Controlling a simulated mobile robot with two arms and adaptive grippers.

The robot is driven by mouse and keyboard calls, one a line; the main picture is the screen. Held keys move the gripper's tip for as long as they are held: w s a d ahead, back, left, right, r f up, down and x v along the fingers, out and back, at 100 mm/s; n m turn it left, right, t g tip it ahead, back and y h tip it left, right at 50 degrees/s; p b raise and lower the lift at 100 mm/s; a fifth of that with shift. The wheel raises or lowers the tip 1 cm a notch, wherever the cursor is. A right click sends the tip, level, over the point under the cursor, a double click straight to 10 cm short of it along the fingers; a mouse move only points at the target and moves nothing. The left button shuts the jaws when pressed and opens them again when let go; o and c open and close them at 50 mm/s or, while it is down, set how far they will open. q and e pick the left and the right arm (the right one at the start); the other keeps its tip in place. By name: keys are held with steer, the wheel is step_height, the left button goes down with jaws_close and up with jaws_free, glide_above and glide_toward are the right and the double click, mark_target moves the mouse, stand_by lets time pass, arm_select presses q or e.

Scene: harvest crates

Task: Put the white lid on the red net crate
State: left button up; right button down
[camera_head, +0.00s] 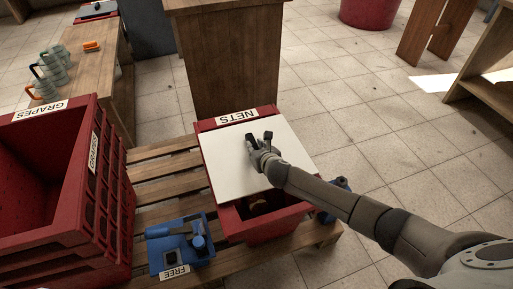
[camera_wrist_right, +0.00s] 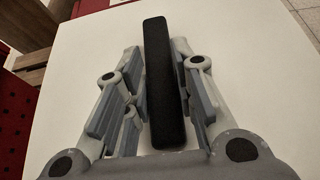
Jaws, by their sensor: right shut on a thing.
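The white lid (camera_head: 232,165) is a flat panel over the red net crate (camera_head: 268,230), which bears a NETS label on its far rim. The lid covers the far and middle part of the crate. A strip of the opening shows at the near side, with something brownish inside. I cannot tell whether the lid touches the rim. My right gripper (camera_head: 262,143) is shut on the lid's black handle; in the right wrist view the black handle (camera_wrist_right: 163,85) stands between the fingers above the white surface. My left gripper is not in view.
A large red GRAPES crate (camera_head: 115,200) stands left on the wooden pallet (camera_head: 160,172). A blue tray (camera_head: 183,250) with a FREE label lies in front, left of the net crate. A wooden cabinet (camera_head: 230,65) stands behind.

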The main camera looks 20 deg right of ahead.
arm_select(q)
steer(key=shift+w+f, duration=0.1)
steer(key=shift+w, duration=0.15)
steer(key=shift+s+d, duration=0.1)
arm_select(e)
steer(key=shift+f, duration=0.35)
arm_select(q)
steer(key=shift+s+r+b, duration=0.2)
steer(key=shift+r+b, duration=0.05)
steer(key=shift+b, duration=0.15)
arm_select(e)
steer(key=shift+f, duration=0.3)
steer(key=c, duration=1.1)
jaws_free()
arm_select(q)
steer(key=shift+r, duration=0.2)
arm_select(e)
steer(key=shift+f, duration=0.15)
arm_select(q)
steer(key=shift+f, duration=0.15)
arm_select(e)
steer(key=shift+s, duration=0.1)
steer(key=shift+s, duration=0.1)
